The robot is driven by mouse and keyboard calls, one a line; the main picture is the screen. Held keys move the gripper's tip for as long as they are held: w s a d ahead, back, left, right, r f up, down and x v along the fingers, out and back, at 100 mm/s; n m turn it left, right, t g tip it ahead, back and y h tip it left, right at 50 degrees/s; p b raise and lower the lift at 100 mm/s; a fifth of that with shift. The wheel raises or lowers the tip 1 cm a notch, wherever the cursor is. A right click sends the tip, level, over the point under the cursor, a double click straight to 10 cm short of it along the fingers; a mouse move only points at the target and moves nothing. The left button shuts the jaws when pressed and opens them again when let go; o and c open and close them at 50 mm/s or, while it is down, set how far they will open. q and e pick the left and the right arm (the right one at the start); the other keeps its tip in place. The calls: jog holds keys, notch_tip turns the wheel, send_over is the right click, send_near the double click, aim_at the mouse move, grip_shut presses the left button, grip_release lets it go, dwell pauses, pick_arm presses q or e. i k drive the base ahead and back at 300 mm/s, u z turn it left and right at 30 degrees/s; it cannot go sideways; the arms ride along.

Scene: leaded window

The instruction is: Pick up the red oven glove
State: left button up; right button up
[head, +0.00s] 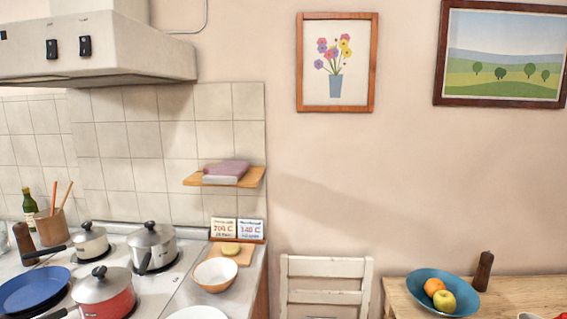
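I see nothing that I can clearly make out as a red oven glove. A dusky pink, folded-looking item (226,169) with a pale front edge lies on a small wooden wall shelf (194,180); I cannot tell what it is. A small red patch shows at the bottom right corner, cut off by the frame edge and too little to identify. Neither of my grippers is in view.
The stove at left holds a red pot (104,297), steel pots (152,245) and a blue pan (33,290).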

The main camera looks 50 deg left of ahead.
aim_at(229, 172)
jog(key=i, duration=0.65)
jog(key=u, duration=3.15)
jog(key=i, duration=0.5)
jog(key=u, duration=0.05)
